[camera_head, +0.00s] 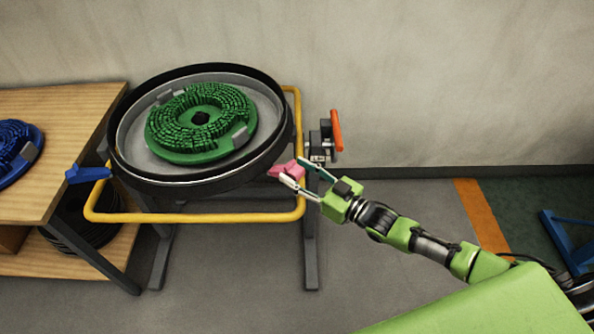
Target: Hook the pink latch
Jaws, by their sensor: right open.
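The pink latch (287,169) sits at the right front rim of the round scrubber tank (120,142), by the yellow rail. My right gripper (287,171) is open at the latch, with one finger near its lower right side and the other finger above and to the right. I cannot tell whether a finger touches the latch. The gripper partly covers the latch, so how it sits against the rim is hard to see. My left gripper is not in view.
A green brush disc (178,152) lies in the tank. A yellow rail (200,218) surrounds the stand. A blue latch (88,174) is at left, an orange lever (337,131) at right. A wooden table (60,104) holds a blue disc (14,150). Floor in front is clear.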

